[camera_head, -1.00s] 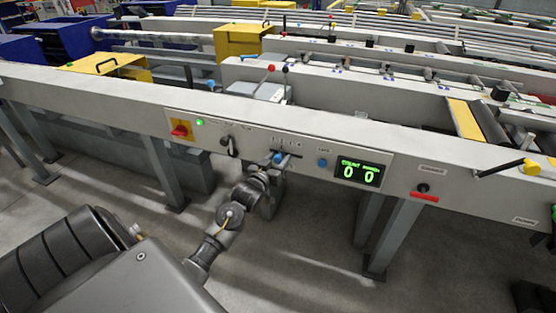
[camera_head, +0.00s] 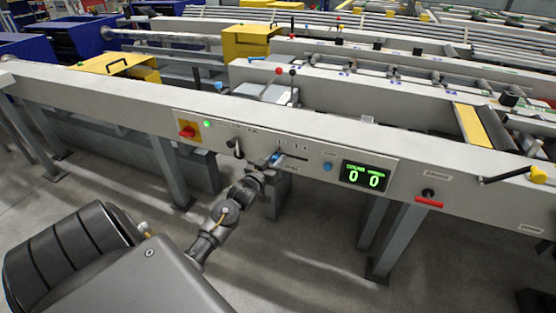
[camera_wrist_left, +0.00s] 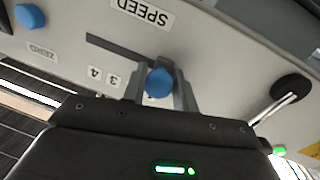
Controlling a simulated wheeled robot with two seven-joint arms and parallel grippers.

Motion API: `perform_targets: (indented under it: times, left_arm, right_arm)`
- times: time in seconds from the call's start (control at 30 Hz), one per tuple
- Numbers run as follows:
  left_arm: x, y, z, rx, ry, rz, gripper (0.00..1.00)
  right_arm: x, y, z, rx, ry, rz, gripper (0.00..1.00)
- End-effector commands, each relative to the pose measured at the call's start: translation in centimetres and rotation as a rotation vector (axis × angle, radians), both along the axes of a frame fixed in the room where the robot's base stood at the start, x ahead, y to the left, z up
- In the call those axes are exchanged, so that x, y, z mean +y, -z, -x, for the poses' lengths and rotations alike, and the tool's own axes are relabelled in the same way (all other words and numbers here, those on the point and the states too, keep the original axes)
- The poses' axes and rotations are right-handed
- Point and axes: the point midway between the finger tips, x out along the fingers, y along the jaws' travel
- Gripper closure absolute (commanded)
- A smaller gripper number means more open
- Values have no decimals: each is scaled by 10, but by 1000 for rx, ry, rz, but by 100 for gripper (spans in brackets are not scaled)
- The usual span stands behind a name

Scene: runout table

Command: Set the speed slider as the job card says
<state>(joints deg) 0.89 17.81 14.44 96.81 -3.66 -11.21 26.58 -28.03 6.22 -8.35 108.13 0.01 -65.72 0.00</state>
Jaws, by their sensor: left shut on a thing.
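The speed slider's blue knob (camera_head: 277,157) sits near the left end of its dark slot (camera_head: 296,156) on the grey control panel. My left gripper (camera_head: 271,162) is shut on it. In the left wrist view, the panel appears upside down, and the blue knob (camera_wrist_left: 159,83) is between the two fingers. The slot (camera_wrist_left: 122,52) runs away to the upper left, past the "SPEED" label (camera_wrist_left: 142,11). The marks 3 (camera_wrist_left: 113,80) and 4 (camera_wrist_left: 94,73) show left of the knob; lower marks are hidden by the gripper. I cannot make out a readable job card. My right gripper is not in view.
A red-and-black control (camera_head: 429,198) is further right. Floor below is open between the legs.

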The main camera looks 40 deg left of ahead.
Motion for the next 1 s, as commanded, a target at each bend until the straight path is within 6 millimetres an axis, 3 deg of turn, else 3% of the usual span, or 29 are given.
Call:
perform_targets:
  times: [0.07,0.1,0.2,0.57,1.0]
  left_arm:
    - [1,0,0,-1,-2,1,100]
    - [1,0,0,-1,-2,1,66]
    - [1,0,0,-1,-2,1,53]
    - [-1,0,5,0,-2,1,53]
    - [-16,0,83,1,-3,1,53]
  right_arm:
    - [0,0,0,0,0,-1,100]
    - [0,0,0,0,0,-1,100]
    - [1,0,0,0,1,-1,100]
    - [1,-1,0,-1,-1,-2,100]
    - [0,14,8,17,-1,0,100]
